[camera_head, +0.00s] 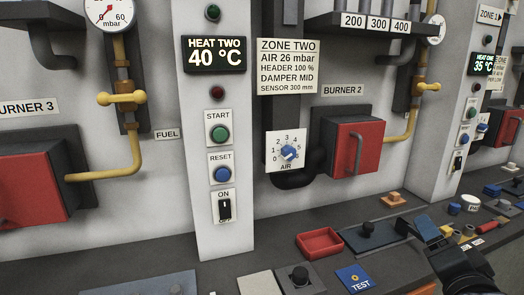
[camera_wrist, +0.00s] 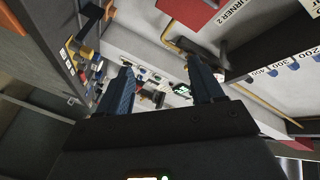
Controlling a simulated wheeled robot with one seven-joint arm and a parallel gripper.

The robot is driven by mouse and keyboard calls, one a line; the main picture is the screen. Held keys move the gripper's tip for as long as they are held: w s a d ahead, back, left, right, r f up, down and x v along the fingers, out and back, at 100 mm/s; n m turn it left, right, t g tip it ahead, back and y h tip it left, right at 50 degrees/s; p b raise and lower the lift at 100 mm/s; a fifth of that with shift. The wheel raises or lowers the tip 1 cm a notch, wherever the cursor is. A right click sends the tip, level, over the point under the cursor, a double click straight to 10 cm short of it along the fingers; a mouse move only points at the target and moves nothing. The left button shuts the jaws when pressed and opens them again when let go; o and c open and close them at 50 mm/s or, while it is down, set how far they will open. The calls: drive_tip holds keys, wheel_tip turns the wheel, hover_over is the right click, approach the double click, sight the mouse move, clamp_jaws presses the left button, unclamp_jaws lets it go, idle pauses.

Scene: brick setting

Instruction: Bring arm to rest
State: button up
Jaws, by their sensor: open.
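My gripper (camera_head: 438,234) shows at the lower right of the head view, above the dark counter, with blue fingers and a black body. In the wrist view, my gripper (camera_wrist: 160,82) has its two blue fingers spread apart, with nothing held between them. The wrist view is strongly rolled, with the wall panels at its upper right and the counter at its left. Part of the arm is cut off by the lower right edge of the head view.
The dark counter (camera_head: 225,272) carries a red tray (camera_head: 319,243), a black-knobbed block (camera_head: 299,277), a blue TEST card (camera_head: 355,279) and several small parts at the right. Behind stand a HEAT TWO column (camera_head: 219,120), yellow pipes and a red burner box (camera_head: 358,148).

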drive_tip(key=s+a+f+n+y, duration=0.15)
drive_tip(key=s+f+n, duration=0.35)
drive_tip(key=s, duration=0.6)
drive_tip(key=s+a+f+n+y, duration=0.1)
drive_tip(key=s+a+f+n, duration=0.2)
drive_tip(key=s+f, duration=0.55)
drive_tip(key=s+a+r+n+g, duration=0.1)
drive_tip(key=s+a+r+n, duration=0.1)
drive_tip(key=s, duration=0.9)
drive_tip(key=s+a+r+n+g+y, duration=0.1)
drive_tip(key=s+a+r+n, duration=0.1)
drive_tip(key=s, duration=0.9)
drive_tip(key=shift+s+a+r+n, duration=0.15)
drive_tip(key=shift+a+r+n, duration=0.15)
drive_tip(key=shift+a+r, duration=0.35)
drive_tip(key=shift+a+f, duration=0.15)
